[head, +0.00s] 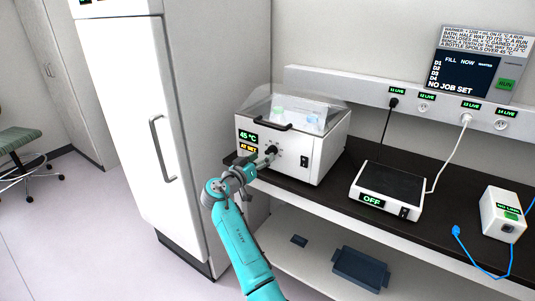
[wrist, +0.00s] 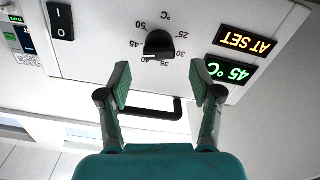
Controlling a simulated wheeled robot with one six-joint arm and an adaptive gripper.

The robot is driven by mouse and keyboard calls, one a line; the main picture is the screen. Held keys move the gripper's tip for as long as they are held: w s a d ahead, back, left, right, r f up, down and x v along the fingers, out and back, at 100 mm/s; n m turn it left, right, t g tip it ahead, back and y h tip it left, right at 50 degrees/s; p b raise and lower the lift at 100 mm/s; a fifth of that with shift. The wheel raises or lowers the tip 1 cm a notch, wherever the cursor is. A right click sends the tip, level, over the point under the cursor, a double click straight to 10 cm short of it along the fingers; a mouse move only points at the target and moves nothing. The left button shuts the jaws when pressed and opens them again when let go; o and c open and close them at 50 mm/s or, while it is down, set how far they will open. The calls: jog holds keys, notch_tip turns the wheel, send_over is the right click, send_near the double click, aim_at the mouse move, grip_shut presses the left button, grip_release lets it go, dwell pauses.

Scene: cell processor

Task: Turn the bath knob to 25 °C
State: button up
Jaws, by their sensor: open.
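The white bath (head: 300,150) with a clear lid stands on the dark bench. Its display (head: 248,138) reads 45 °C, with AT SET below; both also show in the wrist view (wrist: 228,70). The black bath knob (wrist: 158,45) sits in a printed scale that includes 25, 30, 35, 45 and 50 °C. A pale mark shows at its lower edge; its exact reading is unclear. My gripper (wrist: 163,82) is open, its two fingertips apart and in front of the panel, below the knob in the wrist view. In the head view my gripper (head: 267,157) is close to the knob.
A rocker switch (wrist: 60,21) and the black lid handle (wrist: 150,108) are near the knob. A hotplate-like unit (head: 388,190) reading OFF stands right of the bath. A tall white cabinet (head: 125,110) is at the left. A wall screen (head: 465,75) reads NO JOB SET.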

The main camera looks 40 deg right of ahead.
aim_at(268, 152)
jog(key=shift+x, duration=2.1)
jog(key=c, duration=1.2)
